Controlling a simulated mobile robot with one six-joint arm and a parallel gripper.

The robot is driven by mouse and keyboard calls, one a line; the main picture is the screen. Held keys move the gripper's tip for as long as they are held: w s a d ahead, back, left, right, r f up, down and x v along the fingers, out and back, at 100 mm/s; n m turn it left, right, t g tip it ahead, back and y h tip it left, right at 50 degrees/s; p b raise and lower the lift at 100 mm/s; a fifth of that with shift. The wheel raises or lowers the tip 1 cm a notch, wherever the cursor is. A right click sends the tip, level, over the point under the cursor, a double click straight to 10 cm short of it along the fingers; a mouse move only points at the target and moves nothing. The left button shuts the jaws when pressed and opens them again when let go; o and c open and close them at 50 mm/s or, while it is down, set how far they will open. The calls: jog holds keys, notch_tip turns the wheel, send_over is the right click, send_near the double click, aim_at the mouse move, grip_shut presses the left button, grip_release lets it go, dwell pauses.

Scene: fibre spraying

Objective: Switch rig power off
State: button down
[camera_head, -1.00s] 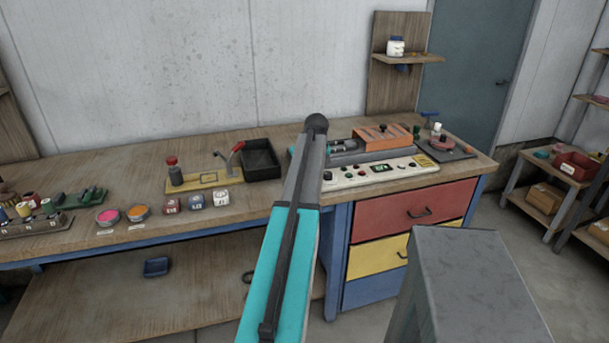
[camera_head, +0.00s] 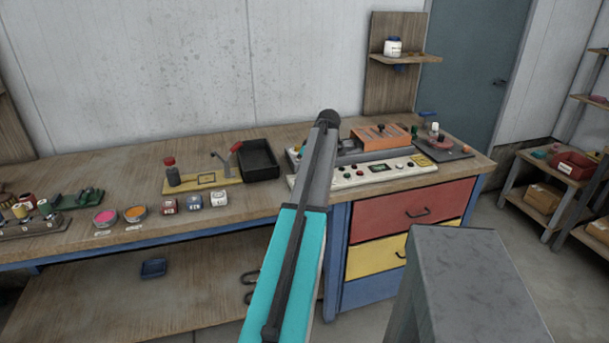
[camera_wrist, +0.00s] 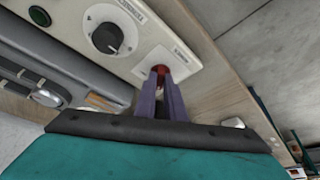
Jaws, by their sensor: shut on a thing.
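The rig's control panel (camera_head: 400,168) is a pale strip with buttons, a small green display and a yellow label, on the bench above the drawers. In the wrist view, my gripper (camera_wrist: 160,82) has its two purple fingers close together on a small red switch (camera_wrist: 160,69) on the panel's pale face. The fingers hide most of the switch, so its position cannot be told. A black dial (camera_wrist: 107,37) and a dark green button (camera_wrist: 39,15) sit further left. In the head view, my arm hides the gripper.
Behind the panel stands the rig with an orange block (camera_head: 381,136). A black tray (camera_head: 259,160) and a yellow plate with a red-handled lever (camera_head: 205,185) lie to the left. Several small pots and cubes line the bench's front.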

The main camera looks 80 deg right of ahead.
jog(key=c, duration=1.8)
grip_release()
jog(key=shift+c, duration=0.2)
jog(key=shift+s+r, duration=0.1)
jog(key=b+v, duration=0.2)
jog(key=v, duration=1.1)
jog(key=shift+r, duration=0.3)
jog(key=shift+a, duration=0.1)
